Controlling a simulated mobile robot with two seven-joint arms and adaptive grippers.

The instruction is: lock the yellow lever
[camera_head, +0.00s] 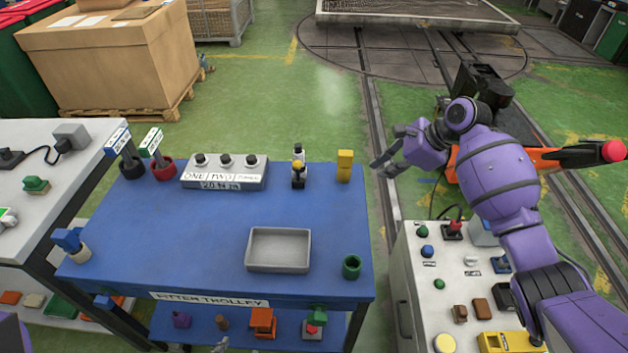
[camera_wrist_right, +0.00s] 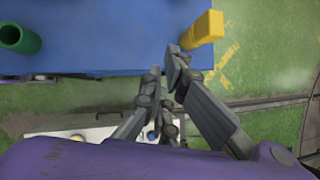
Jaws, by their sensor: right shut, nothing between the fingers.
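A yellow upright block-like piece (camera_head: 345,165) stands at the far right corner of the blue trolley top (camera_head: 215,235). It also shows at the top of the right wrist view (camera_wrist_right: 203,28). I cannot tell whether it is the yellow lever. A small black-and-white fixture with a yellow part (camera_head: 298,167) stands to its left. My right gripper (camera_head: 382,164) is shut and empty, just off the trolley's right edge. In the right wrist view the fingertips (camera_wrist_right: 168,65) are near the yellow piece, with no clear contact.
A grey box with several black knobs (camera_head: 225,172), a grey tray (camera_head: 279,250) and a green cup (camera_head: 351,267) are on the trolley. A panel with several buttons (camera_head: 440,270) stands right of the trolley. An orange bar with a red knob (camera_head: 585,155) lies behind my right arm.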

